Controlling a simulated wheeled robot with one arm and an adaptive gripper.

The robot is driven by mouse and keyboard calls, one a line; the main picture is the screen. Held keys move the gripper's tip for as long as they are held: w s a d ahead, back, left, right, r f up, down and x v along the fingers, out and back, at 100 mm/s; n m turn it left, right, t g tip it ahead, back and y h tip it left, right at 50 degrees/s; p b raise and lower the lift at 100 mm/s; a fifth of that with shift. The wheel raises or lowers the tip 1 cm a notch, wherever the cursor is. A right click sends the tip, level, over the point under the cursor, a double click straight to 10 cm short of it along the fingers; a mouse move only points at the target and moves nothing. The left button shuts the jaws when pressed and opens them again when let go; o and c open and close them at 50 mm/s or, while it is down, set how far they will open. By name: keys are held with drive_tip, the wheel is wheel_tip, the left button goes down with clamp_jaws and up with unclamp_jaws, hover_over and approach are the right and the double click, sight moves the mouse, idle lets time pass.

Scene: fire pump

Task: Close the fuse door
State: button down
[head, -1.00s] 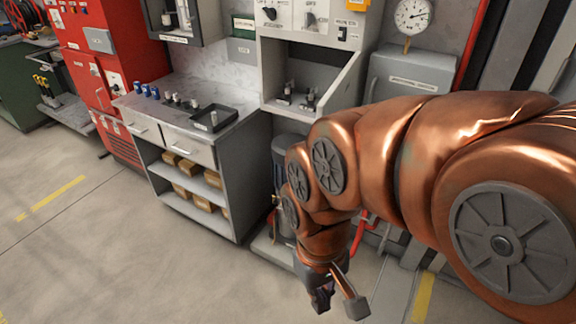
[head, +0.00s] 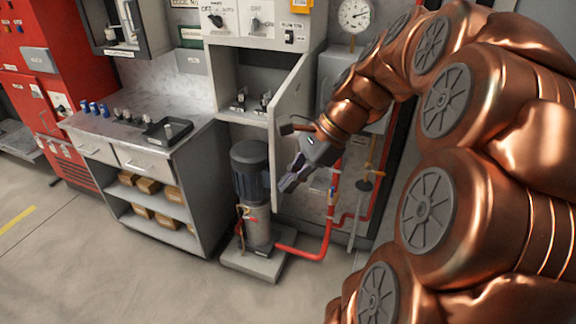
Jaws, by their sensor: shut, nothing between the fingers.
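The fuse door (head: 293,98) is a plain grey panel on the right side of the open fuse compartment (head: 228,72). It stands swung out towards me, with the compartment's front uncovered. Fuse holders (head: 240,99) show on the compartment floor. My gripper (head: 287,184) is shut and empty. It points down and left on the right, outer side of the door, near its free edge and low on it. I cannot tell whether it touches the door. My wrist covers part of the door's outer face.
A grey pump motor (head: 250,170) with red pipes (head: 305,250) stands below the compartment. A workbench (head: 110,135) with a black tray (head: 167,131) is to the left. A pressure gauge (head: 355,14) is at the back right. The floor at front left is clear.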

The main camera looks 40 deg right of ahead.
drive_tip(key=d+r+m+t, duration=0.4)
drive_tip(key=d+m, duration=0.4)
drive_tip(key=d, duration=0.4)
drive_tip(key=p, duration=0.3)
approach(277, 171)
drive_tip(key=x, duration=0.5)
drive_tip(key=shift+f, duration=0.35)
drive_tip(key=shift+w+a, duration=0.35)
